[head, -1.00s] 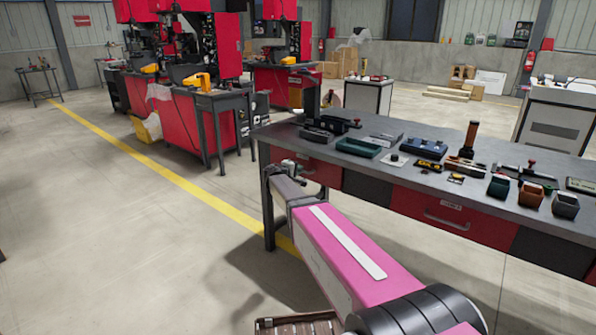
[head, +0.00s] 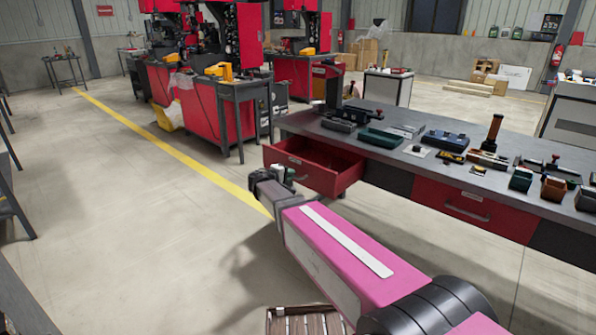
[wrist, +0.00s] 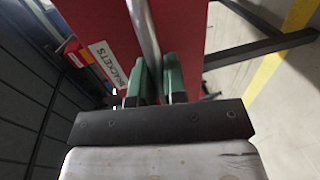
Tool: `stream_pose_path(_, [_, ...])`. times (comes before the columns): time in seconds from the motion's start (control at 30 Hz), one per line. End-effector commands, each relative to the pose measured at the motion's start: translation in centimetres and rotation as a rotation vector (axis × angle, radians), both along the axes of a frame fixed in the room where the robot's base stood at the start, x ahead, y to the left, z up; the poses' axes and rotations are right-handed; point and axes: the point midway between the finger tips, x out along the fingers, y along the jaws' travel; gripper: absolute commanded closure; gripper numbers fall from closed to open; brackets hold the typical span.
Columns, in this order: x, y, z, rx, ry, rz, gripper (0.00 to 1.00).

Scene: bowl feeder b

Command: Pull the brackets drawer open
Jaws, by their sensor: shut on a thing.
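The brackets drawer (head: 338,184) is a red drawer at the left end of the workbench. It stands pulled out, and its open inside shows in the head view. In the wrist view its red front (wrist: 182,25) carries a white label reading BRACKETS (wrist: 108,65). A metal bar handle (wrist: 144,35) runs along that front. My gripper (wrist: 161,75) has green fingers shut on the handle. In the head view my gripper (head: 287,173) is at the drawer front, partly hidden by my arm.
The workbench (head: 310,125) carries bins, trays and tools. A second red drawer (head: 470,208) to the right is closed. Red machines and a small table (head: 245,85) stand behind on the left. The floor (head: 130,220) left of the drawer is clear.

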Motion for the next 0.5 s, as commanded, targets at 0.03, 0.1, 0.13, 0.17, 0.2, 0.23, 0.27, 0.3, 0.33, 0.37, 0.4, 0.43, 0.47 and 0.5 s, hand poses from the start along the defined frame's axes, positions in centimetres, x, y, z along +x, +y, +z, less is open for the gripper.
stream_pose_path(0.03, [-0.5,0.5,0.0,0.001,0.000,0.002,1.00])
stream_pose_path(0.1, [-1.0,1.0,0.0,0.000,0.000,0.002,1.00])
stream_pose_path(0.13, [-1.2,1.2,0.0,0.000,0.000,0.001,1.00])
stream_pose_path(0.17, [-1.3,1.3,0.0,0.000,0.000,0.001,1.00])
stream_pose_path(0.2, [-1.4,1.5,0.0,0.000,0.000,0.001,1.00])
stream_pose_path(0.23, [-1.5,1.6,0.0,0.000,0.000,0.001,1.00])
stream_pose_path(0.27, [-1.6,1.6,0.0,0.002,0.000,0.001,1.00])
stream_pose_path(0.3, [-1.6,1.7,0.0,0.001,-0.001,0.001,1.00])
stream_pose_path(0.33, [-1.6,1.8,0.0,0.001,0.000,0.000,1.00])
stream_pose_path(0.37, [-1.7,1.8,0.0,0.001,-0.001,0.000,1.00])
stream_pose_path(0.4, [-1.7,1.8,0.0,0.001,-0.001,0.000,1.00])
stream_pose_path(0.43, [-1.7,1.8,0.0,0.001,-0.001,0.000,1.00])
stream_pose_path(0.47, [-1.7,1.8,0.0,0.001,-0.001,0.000,1.00])
stream_pose_path(0.5, [-1.7,1.8,0.0,0.001,-0.001,0.000,1.00])
